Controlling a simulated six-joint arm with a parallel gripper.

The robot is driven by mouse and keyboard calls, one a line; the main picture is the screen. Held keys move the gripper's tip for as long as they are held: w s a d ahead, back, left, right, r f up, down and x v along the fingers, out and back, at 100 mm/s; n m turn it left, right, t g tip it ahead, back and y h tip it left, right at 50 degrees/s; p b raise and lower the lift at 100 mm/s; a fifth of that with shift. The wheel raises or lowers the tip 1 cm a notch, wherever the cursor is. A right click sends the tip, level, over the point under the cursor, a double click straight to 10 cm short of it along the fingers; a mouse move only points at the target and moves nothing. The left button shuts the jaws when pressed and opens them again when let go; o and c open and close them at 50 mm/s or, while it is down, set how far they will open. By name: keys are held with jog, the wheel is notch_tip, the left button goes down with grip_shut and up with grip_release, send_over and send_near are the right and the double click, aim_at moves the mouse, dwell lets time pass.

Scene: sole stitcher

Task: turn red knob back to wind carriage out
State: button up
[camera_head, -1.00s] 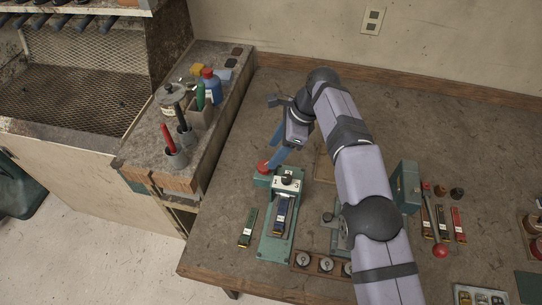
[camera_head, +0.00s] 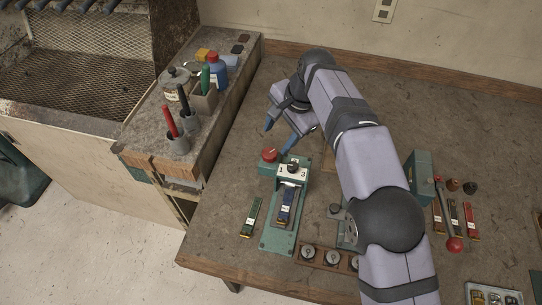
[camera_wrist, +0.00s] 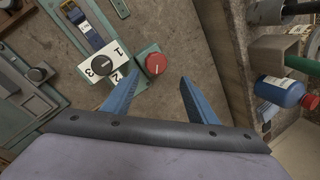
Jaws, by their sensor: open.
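The red knob (camera_head: 269,155) sits on a green block at the back left of the green stitcher (camera_head: 275,238). In the wrist view, the red knob (camera_wrist: 156,64) shows between and just beyond the fingertips. My gripper (camera_head: 278,135) is open and empty, with blue fingers apart behind the knob in the head view. In the wrist view, my gripper (camera_wrist: 157,76) has one finger on each side of the knob's line, not closed on it. The carriage (camera_head: 286,206), dark blue with a white label, lies on the stitcher base. A black dial (camera_wrist: 103,67) sits on a white plate numbered 1 to 3.
A side bench on the left holds a blue bottle (camera_head: 217,72) and a cup with a red-handled tool (camera_head: 170,121). A green bar (camera_head: 251,218) lies left of the stitcher. A green box (camera_head: 418,178) stands right of my arm.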

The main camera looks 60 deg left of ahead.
aim_at(270, 153)
jog(key=n, duration=0.1)
jog(key=n+b, duration=0.1)
jog(key=n, duration=0.1)
jog(key=s+n+t+b, duration=0.1)
jog(key=n, duration=0.1)
jog(key=shift+d+f, duration=0.25)
jog(key=shift+f, duration=0.05)
jog(key=shift+s+a+f+n+t+y+b, duration=0.25)
jog(key=shift+f+n, duration=0.8)
jog(key=shift+n, duration=0.5)
jog(key=shift+s+a+f+n+t+y+b, duration=0.15)
jog(key=shift+f+n+t+b, duration=0.15)
jog(key=shift+f+n, duration=1)
jog(key=shift+s+a+f+n+t+y+b, duration=0.2)
jog(key=shift+f+n, duration=0.65)
jog(key=shift+n, duration=0.9)
jog(key=shift+c, duration=0.4)
jog(key=c, duration=1)
